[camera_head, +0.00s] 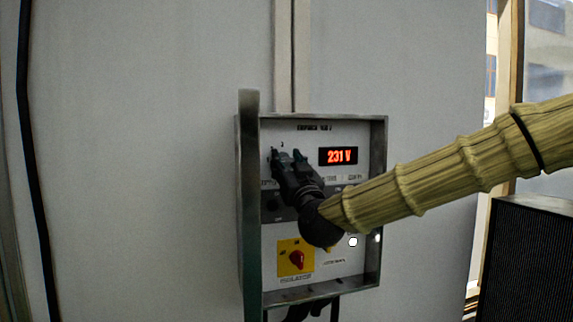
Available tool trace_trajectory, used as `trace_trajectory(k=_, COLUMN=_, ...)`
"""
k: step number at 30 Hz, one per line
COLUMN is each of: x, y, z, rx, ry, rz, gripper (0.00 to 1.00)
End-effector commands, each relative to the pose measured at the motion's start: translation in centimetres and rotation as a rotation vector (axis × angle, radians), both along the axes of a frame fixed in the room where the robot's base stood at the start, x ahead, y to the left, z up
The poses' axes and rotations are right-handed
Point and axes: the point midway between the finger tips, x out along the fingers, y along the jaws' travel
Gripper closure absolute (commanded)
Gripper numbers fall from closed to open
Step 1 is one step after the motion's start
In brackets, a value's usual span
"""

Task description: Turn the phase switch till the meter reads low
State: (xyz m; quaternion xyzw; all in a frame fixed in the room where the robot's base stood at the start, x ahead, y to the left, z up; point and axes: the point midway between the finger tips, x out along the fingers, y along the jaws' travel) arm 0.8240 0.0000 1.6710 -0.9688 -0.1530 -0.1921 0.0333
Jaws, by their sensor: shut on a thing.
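A metal control box (384,200) with an open door edge hangs on the grey wall. Its red digital meter (338,156) reads 231 V at the upper right of the panel. My gripper (281,158) is at the panel's upper left, left of the meter, shut on what appears to be the phase switch. The gripper hides the switch itself, so its pointer position cannot be read. A small numeral shows just above the fingers. My yellow-sleeved arm reaches in from the right.
A red rotary isolator (297,259) on a yellow plate sits low on the panel. A white round light (352,242) is right of it. The box's opened door (250,200) stands out on the left. A dark cabinet (527,260) and window are at right.

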Motion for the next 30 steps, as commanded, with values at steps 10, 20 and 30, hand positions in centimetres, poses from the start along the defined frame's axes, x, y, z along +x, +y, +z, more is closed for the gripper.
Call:
trace_trajectory(k=10, x=-0.03, y=-0.03, z=-0.46, rx=0.119, ry=0.036, rz=-0.002, gripper=0.87)
trace_trajectory(k=20, x=-0.09, y=0.12, z=-0.49, rx=0.357, ry=0.113, rz=-0.001, gripper=0.87)
trace_trajectory(k=30, x=-0.08, y=0.19, z=-0.15, rx=0.601, ry=0.192, rz=-0.001, gripper=0.87)
